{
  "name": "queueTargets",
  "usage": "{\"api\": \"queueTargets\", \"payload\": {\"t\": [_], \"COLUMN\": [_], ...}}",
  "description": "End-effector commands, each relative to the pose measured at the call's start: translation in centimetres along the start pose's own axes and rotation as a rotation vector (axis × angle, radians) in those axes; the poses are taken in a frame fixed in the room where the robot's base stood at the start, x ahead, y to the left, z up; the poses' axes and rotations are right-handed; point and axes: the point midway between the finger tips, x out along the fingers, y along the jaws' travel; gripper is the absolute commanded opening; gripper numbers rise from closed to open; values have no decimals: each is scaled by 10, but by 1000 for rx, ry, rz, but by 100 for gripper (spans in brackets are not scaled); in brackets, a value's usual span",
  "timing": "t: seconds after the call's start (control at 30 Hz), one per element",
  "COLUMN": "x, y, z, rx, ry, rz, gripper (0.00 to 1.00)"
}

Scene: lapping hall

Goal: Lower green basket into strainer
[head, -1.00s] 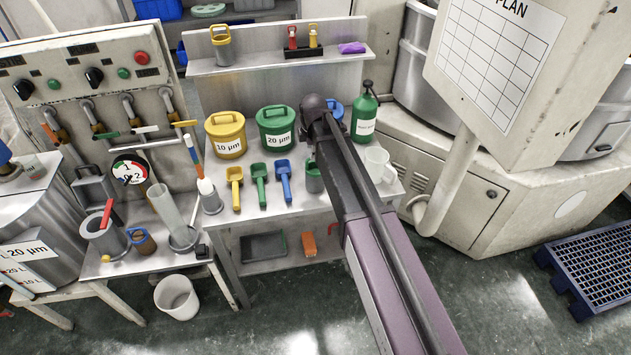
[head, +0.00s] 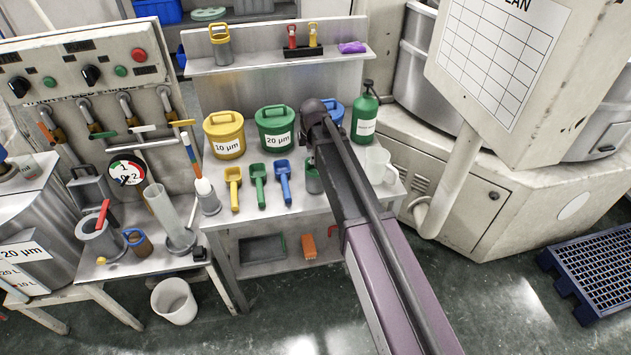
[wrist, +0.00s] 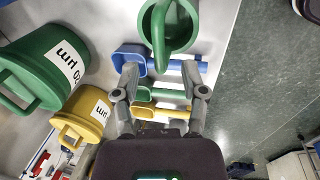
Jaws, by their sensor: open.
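The green basket (head: 313,180) is a small cup standing on the bench, partly behind my arm in the head view. In the wrist view the basket (wrist: 183,30) shows from above at the top, with a green loop handle across its mouth. My gripper (wrist: 163,72) is open and empty, its two fingers spread. In the head view my arm hides the gripper. A grey metal vessel (head: 103,245) with a red handle stands on the low left table; I cannot tell whether it is the strainer.
Blue, green (head: 258,187) and yellow scoops lie left of the basket, under the fingers in the wrist view. Yellow (head: 225,140) and green (head: 276,135) lidded buckets stand behind them. A clear jug (head: 378,165) and green bottle (head: 365,118) stand to the right.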

Motion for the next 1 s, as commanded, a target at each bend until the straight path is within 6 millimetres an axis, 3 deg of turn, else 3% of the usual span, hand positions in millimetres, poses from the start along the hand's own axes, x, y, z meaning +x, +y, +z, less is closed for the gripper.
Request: {"api": "queueTargets", "payload": {"t": [0.1, 0.33, 1.0], "x": [14, 25, 26], "y": [0, 0, 0], "z": [0, 0, 0], "rx": [0, 0, 0], "ry": [0, 0, 0], "rz": [0, 0, 0], "gripper": [55, 55, 55]}}
